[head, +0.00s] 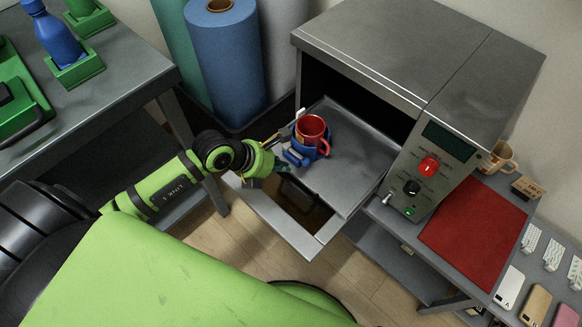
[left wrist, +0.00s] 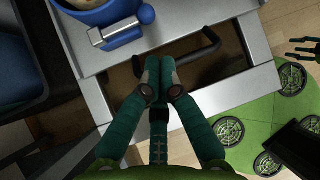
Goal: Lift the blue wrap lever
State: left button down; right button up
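The red mug (head: 311,129) sits upright in a blue wrap (head: 324,147) on the pulled-out metal drawer of the press. A dark fingered shape (left wrist: 302,48) may be my right gripper.
The drawer (head: 347,187) has a black handle (head: 301,194) and an opening at its front. The press (head: 410,55) stands behind, with a control panel (head: 428,170). A red mat (head: 474,228) and another mug (head: 497,157) are right.

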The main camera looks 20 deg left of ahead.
aim_at(308, 174)
pick_arm(q)
jog(key=b+x, duration=0.1)
jog(key=x, duration=0.7)
jog(key=shift+w+d+f, duration=0.1)
jog(key=shift+f, duration=0.05)
jog(key=shift+w+d+f, duration=0.15)
jog(key=shift+f, duration=0.1)
pick_arm(e)
jog(key=shift+t, duration=0.5)
jog(key=w, duration=0.4)
jog(key=shift+w+a, duration=0.15)
jog(key=shift+w, duration=0.05)
